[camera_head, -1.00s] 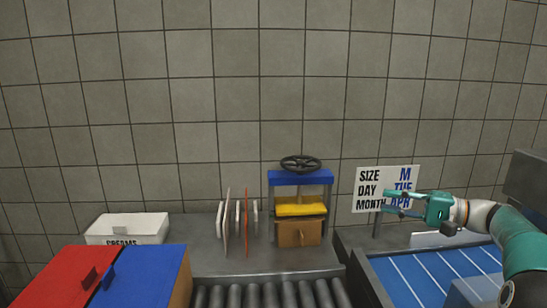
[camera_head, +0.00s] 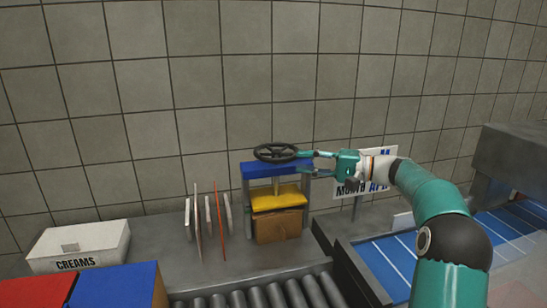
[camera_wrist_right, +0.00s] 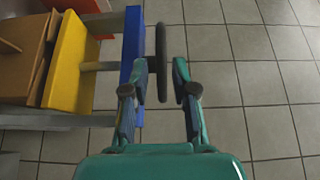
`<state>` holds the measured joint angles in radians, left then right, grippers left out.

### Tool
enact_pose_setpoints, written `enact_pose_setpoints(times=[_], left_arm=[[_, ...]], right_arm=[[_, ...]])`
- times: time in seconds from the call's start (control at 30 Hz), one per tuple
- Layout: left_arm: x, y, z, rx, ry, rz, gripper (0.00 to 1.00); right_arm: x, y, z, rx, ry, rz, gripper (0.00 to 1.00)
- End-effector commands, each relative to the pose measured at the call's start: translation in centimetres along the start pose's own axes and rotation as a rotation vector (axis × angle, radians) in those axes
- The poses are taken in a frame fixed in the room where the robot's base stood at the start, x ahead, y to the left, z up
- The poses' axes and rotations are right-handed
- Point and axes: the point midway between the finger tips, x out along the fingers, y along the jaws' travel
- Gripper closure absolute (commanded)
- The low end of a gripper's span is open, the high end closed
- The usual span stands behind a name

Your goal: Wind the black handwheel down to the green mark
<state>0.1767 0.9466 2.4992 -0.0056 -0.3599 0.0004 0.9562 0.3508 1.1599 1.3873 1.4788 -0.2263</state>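The black handwheel (camera_head: 275,152) lies flat on top of the press, above its blue top beam (camera_head: 262,169). A yellow plate (camera_head: 278,198) hangs below the beam, over a brown box (camera_head: 279,227). My right gripper (camera_head: 305,162) is open at the wheel's right side. In the right wrist view, the wheel (camera_wrist_right: 161,60) shows edge-on, and its near rim lies between the two open fingers (camera_wrist_right: 161,77), with gaps on both sides. One finger is close to the blue beam. I cannot make out a green mark. My left gripper is out of view.
A sign (camera_head: 352,190) stands behind my right arm. Several thin upright plates (camera_head: 196,225) stand left of the press. A white creams box (camera_head: 95,240), a red and a blue box (camera_head: 118,285), rollers (camera_head: 270,297) and a blue belt (camera_head: 385,260) lie around.

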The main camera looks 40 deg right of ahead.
Motion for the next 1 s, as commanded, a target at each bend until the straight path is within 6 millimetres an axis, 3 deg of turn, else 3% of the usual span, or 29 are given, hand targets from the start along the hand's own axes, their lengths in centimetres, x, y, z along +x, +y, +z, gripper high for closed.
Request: enact_pose_setpoints(times=[0.2, 0.4, 0.83, 1.0], left_arm=[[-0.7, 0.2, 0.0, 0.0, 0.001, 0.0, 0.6], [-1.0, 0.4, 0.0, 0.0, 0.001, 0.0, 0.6], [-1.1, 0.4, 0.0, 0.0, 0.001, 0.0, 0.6], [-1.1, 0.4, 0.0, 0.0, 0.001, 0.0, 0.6]], right_arm=[[4.6, -0.1, 0.1, 0.001, -0.002, -0.001, 0.73], [7.2, -0.1, 0.0, 0.0, 0.001, -0.001, 0.73], [8.1, 0.0, -0.1, 0.0, 0.004, 0.0, 0.73], [8.1, 0.0, -0.1, 0.0, 0.004, 0.0, 1.0]])
